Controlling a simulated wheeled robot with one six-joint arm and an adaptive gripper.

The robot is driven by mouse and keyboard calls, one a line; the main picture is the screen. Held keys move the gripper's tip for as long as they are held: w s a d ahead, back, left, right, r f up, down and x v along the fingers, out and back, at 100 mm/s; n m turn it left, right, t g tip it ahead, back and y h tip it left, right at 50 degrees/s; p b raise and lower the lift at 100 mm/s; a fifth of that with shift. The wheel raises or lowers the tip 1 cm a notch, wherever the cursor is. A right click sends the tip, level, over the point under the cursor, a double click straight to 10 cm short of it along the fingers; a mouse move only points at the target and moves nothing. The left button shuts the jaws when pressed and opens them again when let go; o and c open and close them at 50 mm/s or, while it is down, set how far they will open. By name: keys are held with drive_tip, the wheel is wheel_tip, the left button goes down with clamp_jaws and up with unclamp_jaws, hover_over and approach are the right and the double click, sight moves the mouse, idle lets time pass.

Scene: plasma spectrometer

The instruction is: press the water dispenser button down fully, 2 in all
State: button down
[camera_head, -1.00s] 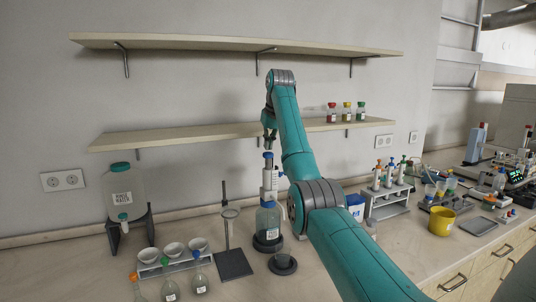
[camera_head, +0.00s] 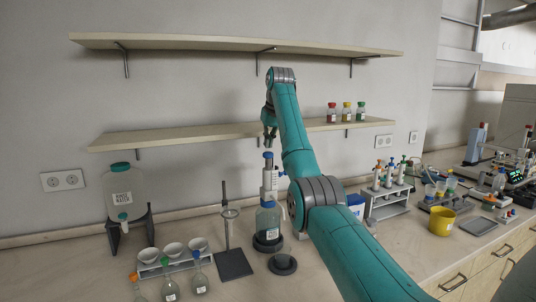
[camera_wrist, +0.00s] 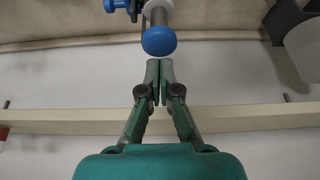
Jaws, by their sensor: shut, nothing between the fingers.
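A bottle-top dispenser stands on the bench in the head view, with a blue round button (camera_head: 267,156) on top of its white pump body (camera_head: 269,180) and a clear bottle (camera_head: 267,221) below. My gripper (camera_head: 270,142) is shut and points down just above the button. In the wrist view the closed fingertips (camera_wrist: 160,65) hold nothing, and the blue button (camera_wrist: 158,41) shows just beyond them. They look close to it; I cannot tell the exact gap, but no clear contact shows. My arm covers part of the area to the right of the bottle.
A water carboy (camera_head: 123,192) on a stand is at the left. A stand with a dark base (camera_head: 234,263) and a rack of flasks (camera_head: 165,265) are left of the dispenser. A pipette rack (camera_head: 388,207) is right. A shelf (camera_head: 185,135) runs behind my gripper.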

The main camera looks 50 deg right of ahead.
idle(0.3)
drive_tip(key=shift+r, duration=2.5)
drive_tip(key=shift+s+a, duration=0.1)
